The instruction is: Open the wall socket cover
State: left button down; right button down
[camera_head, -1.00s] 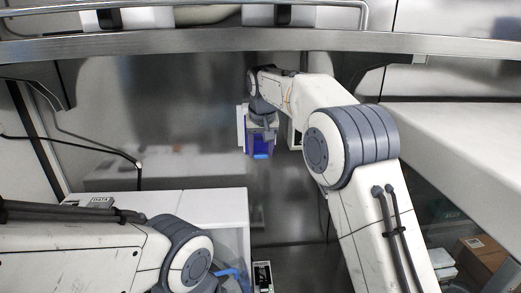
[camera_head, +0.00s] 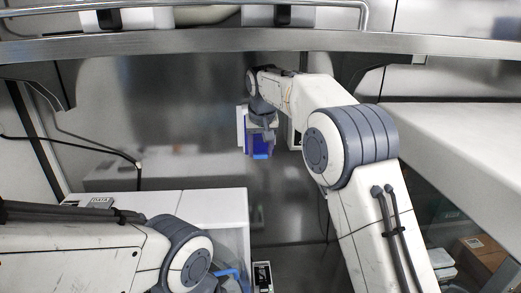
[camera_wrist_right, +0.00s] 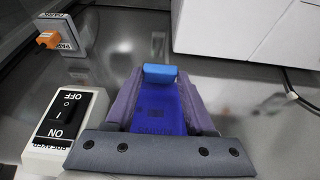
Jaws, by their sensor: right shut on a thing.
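The wall socket cover (camera_head: 260,144) is blue and sits in front of the grey metal wall in the head view. In the right wrist view the blue cover (camera_wrist_right: 158,112) lies between the two fingers, with a lighter blue tab (camera_wrist_right: 160,73) at its far end. My right gripper (camera_wrist_right: 160,90) is shut on the cover, one finger along each side. The socket behind the cover is hidden. How far the cover is swung cannot be told.
A switch box (camera_wrist_right: 68,120) marked ON and OFF is close beside my right gripper. A box with an orange knob (camera_wrist_right: 55,38) is farther left. A white counter (camera_head: 215,205) is between the arms. A white shelf (camera_head: 450,145) is at the right. A metal rail (camera_head: 200,42) crosses above.

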aim_at(261, 140)
jog(key=shift+c, duration=1.2)
grip_release()
jog(key=shift+w+d+r, duration=0.1)
jog(key=shift+w+r, duration=0.2)
jog(key=shift+r, duration=0.3)
jog(key=shift+f, duration=0.15)
jog(key=shift+s, duration=0.1)
jog(key=shift+s+r+b, duration=0.2)
jog(key=shift+r+b, duration=0.3)
jog(key=shift+b, duration=0.1)
jog(key=shift+s+r, duration=0.25)
jog(key=shift+r, duration=0.4)
jog(key=s+b, duration=0.8)
jog(key=s, duration=0.4)
jog(key=shift+r, duration=0.2)
jog(key=shift+s, duration=0.1)
